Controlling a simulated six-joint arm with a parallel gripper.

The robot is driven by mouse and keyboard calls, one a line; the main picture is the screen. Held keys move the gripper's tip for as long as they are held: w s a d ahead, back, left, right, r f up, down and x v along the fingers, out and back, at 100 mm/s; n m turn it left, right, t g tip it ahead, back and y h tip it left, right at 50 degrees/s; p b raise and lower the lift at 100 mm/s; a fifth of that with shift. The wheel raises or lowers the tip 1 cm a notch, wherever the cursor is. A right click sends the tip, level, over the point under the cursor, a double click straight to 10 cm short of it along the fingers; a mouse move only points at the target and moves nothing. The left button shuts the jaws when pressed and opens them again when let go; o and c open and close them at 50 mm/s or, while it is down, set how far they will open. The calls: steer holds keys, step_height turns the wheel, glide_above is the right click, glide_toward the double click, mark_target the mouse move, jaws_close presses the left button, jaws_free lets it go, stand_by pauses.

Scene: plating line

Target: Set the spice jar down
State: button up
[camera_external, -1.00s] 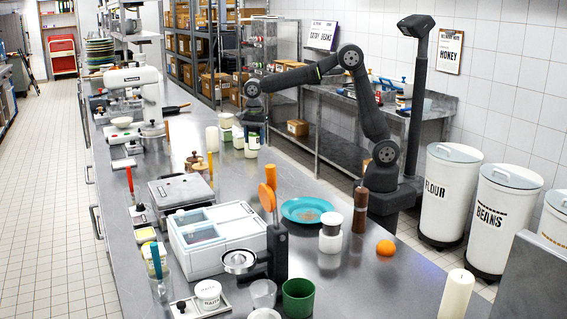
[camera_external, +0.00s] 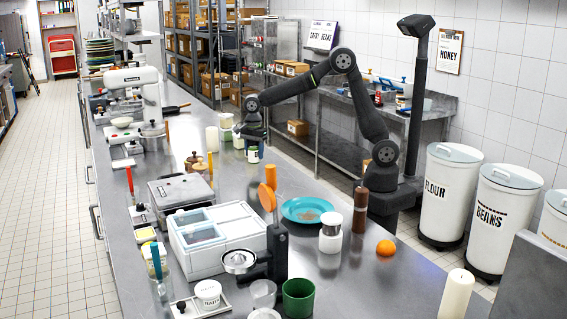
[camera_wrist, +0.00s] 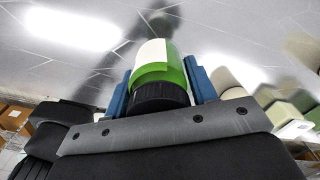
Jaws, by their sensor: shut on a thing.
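The spice jar is green with a white label and a black lid. In the wrist view the spice jar (camera_wrist: 172,72) is between the two blue fingertips of my gripper (camera_wrist: 160,88), lid towards the camera. My gripper is shut on it. In the external view my gripper (camera_external: 252,136) is low over the far part of the steel counter, and the jar (camera_external: 253,155) shows just below it, looking upright. I cannot tell whether its base touches the counter (camera_external: 330,277).
Pale containers stand close to the left of the jar, among them a tall white cylinder (camera_external: 212,139) and a white jar (camera_external: 226,121). Wooden-handled items (camera_external: 194,160) stand farther left. The counter in front of the jar is mostly clear up to the turquoise plate (camera_external: 291,211).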

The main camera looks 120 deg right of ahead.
mark_target(253, 163)
steer(key=shift+w+a+f, duration=0.35)
steer(key=shift+w+f, duration=0.05)
steer(key=shift+w, duration=0.2)
steer(key=shift+f, duration=1.95)
steer(key=shift+f, duration=0.15)
steer(key=o, duration=1.1)
steer(key=shift+o, duration=0.2)
step_height(253, 163, up, 12)
steer(key=shift+r, duration=0.15)
